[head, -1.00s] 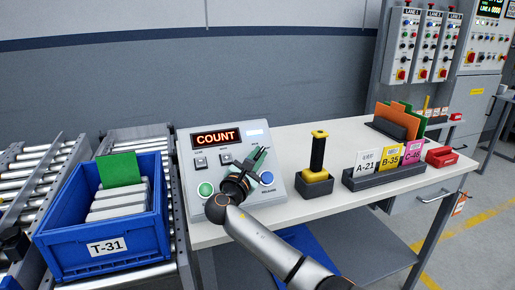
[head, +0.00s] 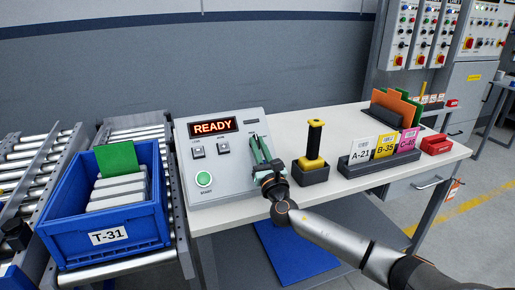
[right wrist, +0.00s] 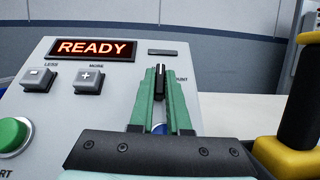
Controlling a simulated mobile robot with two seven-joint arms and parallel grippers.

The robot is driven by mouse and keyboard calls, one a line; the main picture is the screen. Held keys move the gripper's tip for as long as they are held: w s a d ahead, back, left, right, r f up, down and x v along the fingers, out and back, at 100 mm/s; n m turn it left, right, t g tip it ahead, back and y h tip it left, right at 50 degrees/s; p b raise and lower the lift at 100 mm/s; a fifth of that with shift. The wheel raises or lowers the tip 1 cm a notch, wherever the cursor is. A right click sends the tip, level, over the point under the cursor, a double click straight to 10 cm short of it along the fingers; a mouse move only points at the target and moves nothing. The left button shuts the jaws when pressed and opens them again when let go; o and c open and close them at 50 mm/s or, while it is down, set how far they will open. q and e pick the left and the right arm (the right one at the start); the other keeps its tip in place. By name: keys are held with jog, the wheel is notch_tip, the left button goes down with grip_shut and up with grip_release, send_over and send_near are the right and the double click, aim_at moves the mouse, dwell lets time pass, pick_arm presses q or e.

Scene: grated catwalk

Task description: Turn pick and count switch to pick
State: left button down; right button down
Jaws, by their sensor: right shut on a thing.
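The grey control panel (head: 222,172) stands on the white bench, and its display (head: 213,127) reads READY. My right gripper (head: 258,143) is at the panel's right side, its green fingers shut on the black switch knob. In the right wrist view the knob (right wrist: 159,79) stands between the fingertips, pointing up the panel. A blue button (right wrist: 160,128) is mostly hidden behind the fingers. My left gripper is not in view.
A blue tote (head: 105,212) sits on rollers at the left.

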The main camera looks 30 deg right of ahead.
jog(key=shift+f+n+y, duration=0.3)
jog(key=shift+n+y, duration=0.2)
jog(key=shift+y, duration=0.1)
jog(key=c, duration=0.9)
grip_release()
jog(key=shift+w, duration=0.1)
jog(key=shift+r, duration=0.15)
jog(key=v, duration=1.1)
jog(key=shift+b, duration=0.35)
jog(key=shift+v, duration=0.8)
